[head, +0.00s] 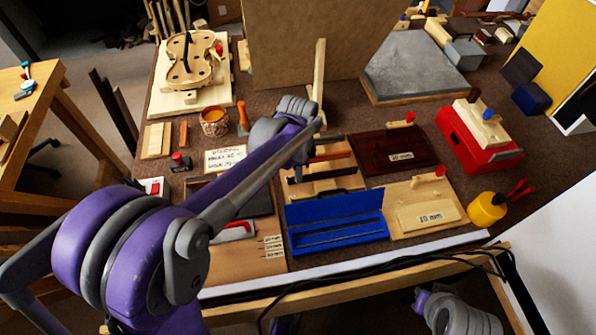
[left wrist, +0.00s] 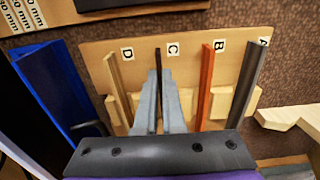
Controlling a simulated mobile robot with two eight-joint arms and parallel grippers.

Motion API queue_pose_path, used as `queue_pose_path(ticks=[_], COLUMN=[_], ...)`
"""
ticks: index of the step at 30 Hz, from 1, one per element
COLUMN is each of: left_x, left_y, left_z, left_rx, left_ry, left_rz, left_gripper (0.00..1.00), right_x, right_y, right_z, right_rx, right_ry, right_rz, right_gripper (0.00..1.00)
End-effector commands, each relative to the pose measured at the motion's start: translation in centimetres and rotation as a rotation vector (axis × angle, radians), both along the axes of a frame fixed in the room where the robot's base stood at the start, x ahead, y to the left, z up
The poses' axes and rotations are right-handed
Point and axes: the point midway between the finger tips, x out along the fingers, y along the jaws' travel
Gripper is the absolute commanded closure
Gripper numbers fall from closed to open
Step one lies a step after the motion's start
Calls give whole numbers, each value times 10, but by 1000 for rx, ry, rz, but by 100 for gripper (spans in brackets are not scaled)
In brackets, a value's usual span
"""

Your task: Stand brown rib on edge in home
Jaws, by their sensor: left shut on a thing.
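My left gripper (left wrist: 158,105) is shut on the brown rib (left wrist: 158,65), a thin dark strip between its two grey fingers. The rib stands on edge in line with label C on the pale wooden rack (left wrist: 185,57). Whether it is fully seated in its slot is hidden by the fingers. In the head view the rack (head: 312,188) is partly covered by my left arm, and the fingertips are hard to make out. My right gripper is not in view.
A tan rib (left wrist: 115,85) stands by D, an orange rib (left wrist: 206,85) by B and a blackish rib (left wrist: 247,85) by A. An open blue case (head: 335,233) lies in front of the rack. A dark red board (head: 385,160) lies to its right.

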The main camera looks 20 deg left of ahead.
Motion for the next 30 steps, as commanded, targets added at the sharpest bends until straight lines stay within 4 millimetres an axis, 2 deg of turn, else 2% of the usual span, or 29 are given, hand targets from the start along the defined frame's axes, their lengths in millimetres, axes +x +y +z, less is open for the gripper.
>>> queue_pose_path(ticks=[2, 3, 8, 16, 20, 23, 30], left_x=[0, 0, 0, 0, 0, 0, 0], left_y=[0, 0, 0, 0, 0, 0, 0], left_z=[0, 0, 0, 0, 8, 23, 73], left_rx=[0, 0, 0, 0, 0, 0, 0], left_ry=[0, 0, 0, 0, 0, 0, 0], left_rz=[0, 0, 0, 0, 0, 0, 0], left_gripper=[100, 88, 60, 59, 59, 59, 59], right_x=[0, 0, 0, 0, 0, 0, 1], right_y=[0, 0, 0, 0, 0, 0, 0], right_z=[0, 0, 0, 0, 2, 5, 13], right_rx=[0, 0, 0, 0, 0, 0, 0], right_ry=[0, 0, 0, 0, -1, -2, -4], right_rz=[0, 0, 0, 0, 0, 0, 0], right_gripper=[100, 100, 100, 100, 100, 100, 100])
